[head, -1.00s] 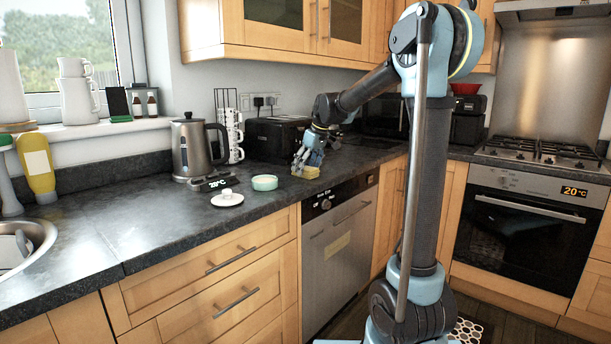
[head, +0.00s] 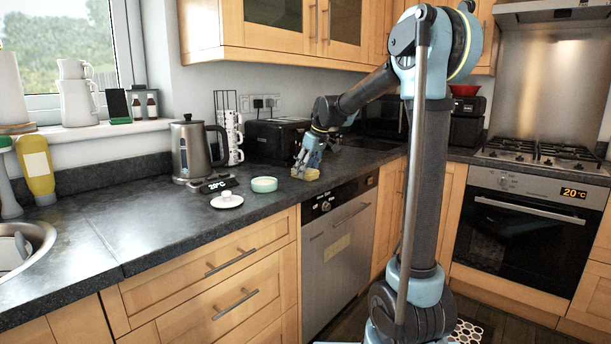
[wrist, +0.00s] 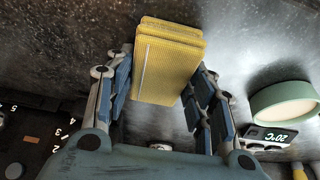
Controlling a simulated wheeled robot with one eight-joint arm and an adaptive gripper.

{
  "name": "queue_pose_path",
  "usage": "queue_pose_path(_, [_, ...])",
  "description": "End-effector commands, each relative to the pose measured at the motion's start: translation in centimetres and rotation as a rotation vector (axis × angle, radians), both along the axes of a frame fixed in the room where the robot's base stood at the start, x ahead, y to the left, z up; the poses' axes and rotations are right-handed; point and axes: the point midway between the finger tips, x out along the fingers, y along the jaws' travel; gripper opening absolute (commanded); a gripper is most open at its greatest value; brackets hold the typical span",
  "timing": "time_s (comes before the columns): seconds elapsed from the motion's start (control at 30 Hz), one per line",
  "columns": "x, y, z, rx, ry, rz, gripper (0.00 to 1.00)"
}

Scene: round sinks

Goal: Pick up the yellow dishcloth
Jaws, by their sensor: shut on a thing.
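The yellow dishcloth (wrist: 168,65) is a folded, textured pad between the fingers of my gripper (wrist: 160,90) in the wrist view. In the head view the dishcloth (head: 306,174) shows at the fingertips of my gripper (head: 304,165), near the front edge of the dark worktop (head: 150,220). My gripper is shut on the dishcloth. I cannot tell whether the cloth touches the worktop or is just above it. The fingers hide part of the cloth in the head view.
A green-rimmed round dish (head: 264,184), a white lid (head: 227,200) and a 20°C display (head: 217,184) lie left of the gripper. A kettle (head: 192,150) and a black toaster (head: 277,139) stand behind. A dishwasher (head: 338,250) is below the worktop edge.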

Motion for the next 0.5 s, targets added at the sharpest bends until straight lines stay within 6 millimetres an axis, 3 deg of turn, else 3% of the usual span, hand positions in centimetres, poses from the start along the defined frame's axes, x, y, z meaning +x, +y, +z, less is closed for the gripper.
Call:
queue_pose_path(0.23, [0.0, 0.0, 1.6, 0.0, 0.0, 0.0, 0.28])
queue_pose_path(0.5, [0.0, 0.0, 6.5, 0.0, 0.0, 0.0, 0.28])
